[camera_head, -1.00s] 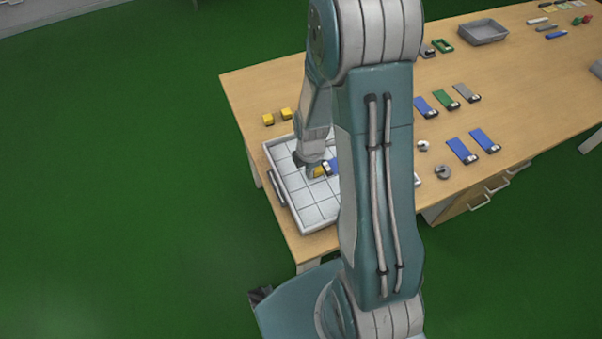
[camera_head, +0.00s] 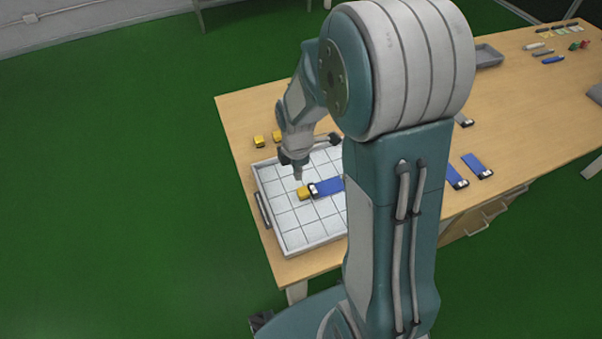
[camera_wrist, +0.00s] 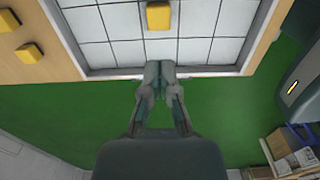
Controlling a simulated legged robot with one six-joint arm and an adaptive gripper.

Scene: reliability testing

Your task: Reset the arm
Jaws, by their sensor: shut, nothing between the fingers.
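My arm rises from my body in the head view and bends over the table (camera_head: 250,130). My gripper (camera_head: 298,178) is above the white gridded tray (camera_head: 290,237), near a yellow block (camera_head: 304,192) and a blue piece (camera_head: 329,186) with a white and black end. In the wrist view my gripper's fingertips (camera_wrist: 160,68) are together with nothing between them. The yellow block (camera_wrist: 158,17) lies beyond them on the tray, apart from the fingers. My arm hides part of the tray and the table's middle.
Two more yellow blocks (camera_head: 259,141) lie on the table behind the tray. Blue pieces (camera_head: 477,165) and a grey bin (camera_head: 488,56) are to the right. Small tools (camera_head: 552,60) lie at the far right. The green floor left of the table is clear.

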